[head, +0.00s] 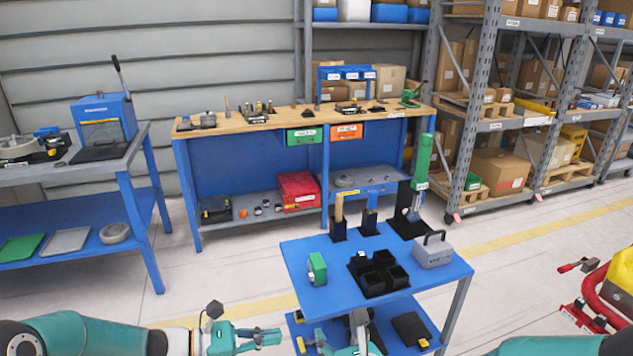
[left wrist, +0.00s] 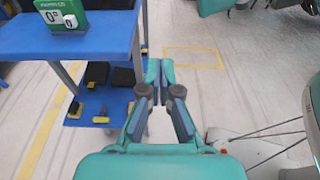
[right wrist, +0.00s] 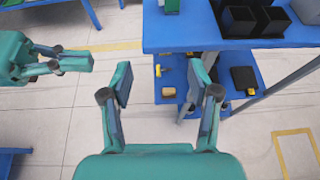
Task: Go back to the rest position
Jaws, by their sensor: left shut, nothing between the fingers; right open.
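My left gripper (head: 270,337) is low at the bottom of the head view, left of the small blue cart (head: 310,290). In the left wrist view its fingertips (left wrist: 160,72) meet, with nothing between them, over open floor beside the cart. It also shows at the left of the right wrist view (right wrist: 78,60). My right gripper (right wrist: 162,82) is open and empty, with its fingers wide apart in front of the cart's lower shelf. In the head view the right gripper (head: 358,335) is partly cut off at the bottom edge.
The cart carries a green device (head: 317,268), black bins (head: 376,275), a grey case (head: 433,251) and a tall green tool (head: 421,165). A wooden-topped workbench (head: 260,118) and racks stand behind. Red equipment (head: 600,300) is at the right. Floor left of the cart is clear.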

